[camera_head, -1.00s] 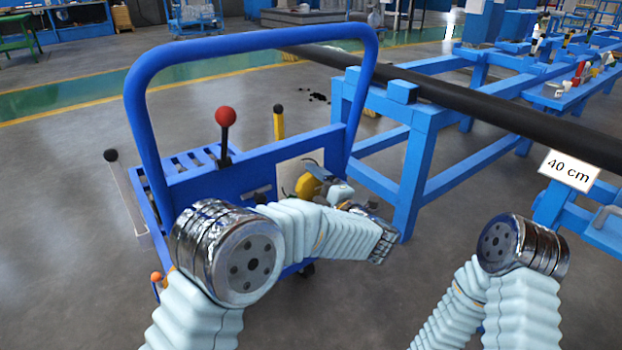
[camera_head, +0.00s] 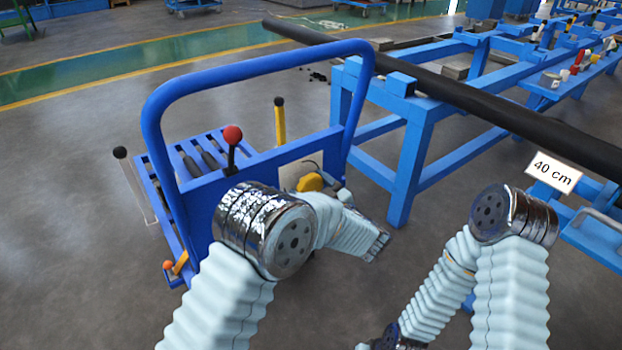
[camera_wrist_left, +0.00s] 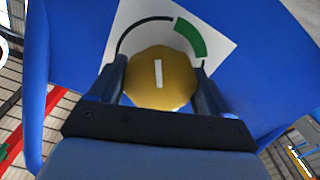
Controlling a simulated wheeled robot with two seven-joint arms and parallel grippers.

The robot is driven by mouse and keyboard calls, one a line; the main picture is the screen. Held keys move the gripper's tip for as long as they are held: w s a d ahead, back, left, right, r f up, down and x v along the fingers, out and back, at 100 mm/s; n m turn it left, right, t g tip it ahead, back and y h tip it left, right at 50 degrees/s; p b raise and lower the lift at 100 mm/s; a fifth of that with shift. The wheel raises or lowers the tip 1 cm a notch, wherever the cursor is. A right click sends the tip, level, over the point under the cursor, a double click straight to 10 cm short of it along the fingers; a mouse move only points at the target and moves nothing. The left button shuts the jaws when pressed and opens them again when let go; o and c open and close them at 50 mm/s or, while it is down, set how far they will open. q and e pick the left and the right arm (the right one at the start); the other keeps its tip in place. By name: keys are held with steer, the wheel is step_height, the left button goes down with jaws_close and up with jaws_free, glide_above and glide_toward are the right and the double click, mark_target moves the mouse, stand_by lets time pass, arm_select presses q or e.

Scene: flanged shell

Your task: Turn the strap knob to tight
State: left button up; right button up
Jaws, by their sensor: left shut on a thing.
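The yellow strap knob (camera_head: 310,182) is on the blue cart's panel, partly hidden by my left arm in the head view. In the left wrist view the knob (camera_wrist_left: 160,78) is faceted, with a white mark pointing straight up. Behind it is a white plate (camera_wrist_left: 140,17) with a thin black arc and a green segment (camera_wrist_left: 190,38) at the upper right. The mark points left of the green segment. My left gripper (camera_wrist_left: 160,80) is shut on the knob, one finger on each side. My right gripper is out of view.
The blue cart has a tall tube handle (camera_head: 250,65), a red-ball lever (camera_head: 232,137), a yellow lever (camera_head: 279,122) and a black-ball lever (camera_head: 121,153). A blue frame (camera_head: 410,150) carrying a long black pipe (camera_head: 480,100) stands close on the right. Open floor lies left.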

arm_select(q)
steer(key=shift+s+d+r+m+p, duration=0.1)
steer(key=shift+m+p, duration=0.6)
steer(key=shift+m, duration=0.4)
steer(key=m+p, duration=0.2)
steer(key=m, duration=0.1)
steer(key=shift+m, duration=0.3)
steer(key=shift+f+m+p, duration=0.25)
steer(key=shift+m+p, duration=0.35)
steer(key=shift+m, duration=1.5)
steer(key=shift+f, duration=0.15)
steer(key=o, duration=1)
steer(key=shift+r, duration=0.2)
